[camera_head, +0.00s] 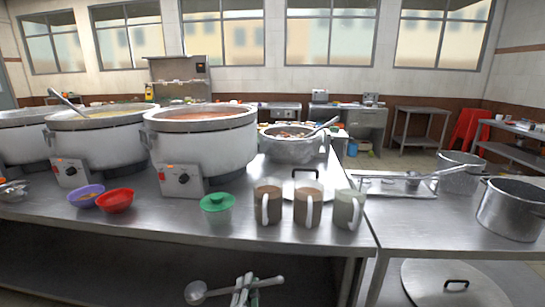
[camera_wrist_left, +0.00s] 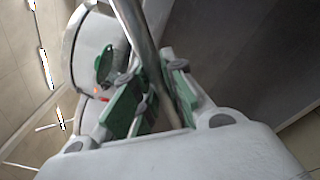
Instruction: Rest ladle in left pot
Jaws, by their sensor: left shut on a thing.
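My left gripper (camera_head: 243,291) is low at the bottom of the head view, in front of the steel table. It is shut on the handle of a steel ladle (camera_head: 196,293), whose bowl points left. In the left wrist view the ladle's shaft (camera_wrist_left: 137,32) runs between the green-padded fingers (camera_wrist_left: 155,98). White electric stockpots stand in a row: one at the far left edge (camera_head: 22,142), one with pale congee (camera_head: 100,145), and one with reddish content (camera_head: 203,140). Another ladle (camera_head: 66,102) leans in the pale-congee pot. My right gripper is not in view.
A steel pot with a ladle (camera_head: 290,146) stands behind. Steel pots (camera_head: 511,210) and a tray (camera_head: 385,186) are at right.

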